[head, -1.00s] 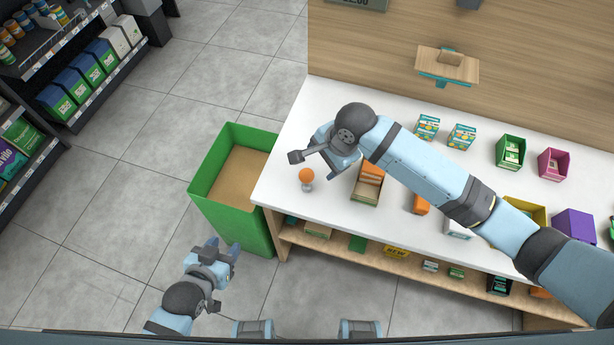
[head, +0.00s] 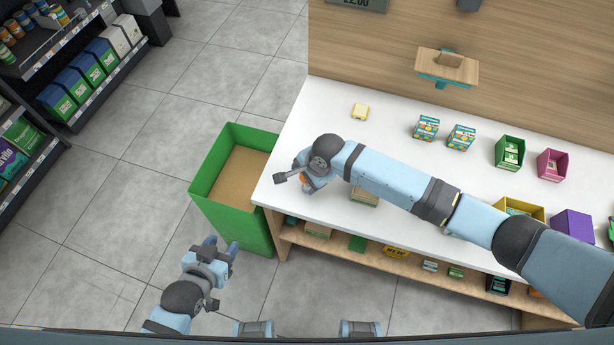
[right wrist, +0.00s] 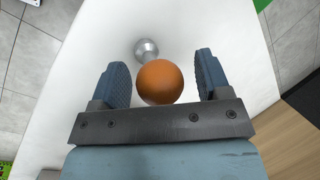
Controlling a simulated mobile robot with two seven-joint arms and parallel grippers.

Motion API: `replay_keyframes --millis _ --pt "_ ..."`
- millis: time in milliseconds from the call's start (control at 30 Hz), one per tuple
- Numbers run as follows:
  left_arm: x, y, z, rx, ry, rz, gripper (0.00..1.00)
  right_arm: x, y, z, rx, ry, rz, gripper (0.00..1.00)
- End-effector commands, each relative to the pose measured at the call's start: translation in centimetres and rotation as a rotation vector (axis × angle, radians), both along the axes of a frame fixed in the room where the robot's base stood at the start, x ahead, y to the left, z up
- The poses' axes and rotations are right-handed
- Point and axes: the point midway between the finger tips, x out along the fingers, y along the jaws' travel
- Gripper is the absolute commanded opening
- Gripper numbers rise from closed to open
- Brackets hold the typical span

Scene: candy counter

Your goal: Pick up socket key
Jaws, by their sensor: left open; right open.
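The socket key, with an orange ball-shaped knob and a short grey metal end, stands on the white counter near its left end. In the right wrist view its orange knob (right wrist: 159,84) lies between the two open fingers of my right gripper (right wrist: 162,68), with a gap on each side. In the head view only a bit of the orange knob (head: 303,178) shows below my right gripper (head: 302,183); the rest is hidden. My left gripper (head: 224,247) is open and empty, low beside the green bin.
A green bin (head: 232,221) stands against the counter's left end.

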Motion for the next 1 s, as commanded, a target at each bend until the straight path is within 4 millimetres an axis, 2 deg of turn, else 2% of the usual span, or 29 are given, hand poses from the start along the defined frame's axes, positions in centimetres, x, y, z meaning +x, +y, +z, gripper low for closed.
replay_keyframes --millis 100,133,367,767,867,1000 --pt "0.0 0.0 0.0 0.000 0.001 0.000 0.47 0.0 0.0 0.0 0.000 0.000 0.001 0.70" --pt "0.0 0.0 0.0 0.000 0.001 0.000 0.47 0.0 0.0 0.0 0.000 0.000 0.001 0.66" --pt "-0.1 0.0 -0.1 0.000 0.002 -0.001 0.47 0.0 0.0 0.0 0.000 0.000 0.001 0.13" --pt "-0.1 -0.1 -0.1 -0.001 0.003 -0.001 0.47 0.0 0.1 0.7 0.001 0.000 0.001 0.11" --pt "-0.1 -0.1 -0.1 -0.001 0.003 -0.001 0.47 0.0 0.1 1.8 0.003 -0.001 0.001 0.11" --pt "-0.1 -0.1 -0.2 -0.001 0.002 -0.001 0.47 0.0 0.1 4.8 0.005 -0.004 0.002 0.11"
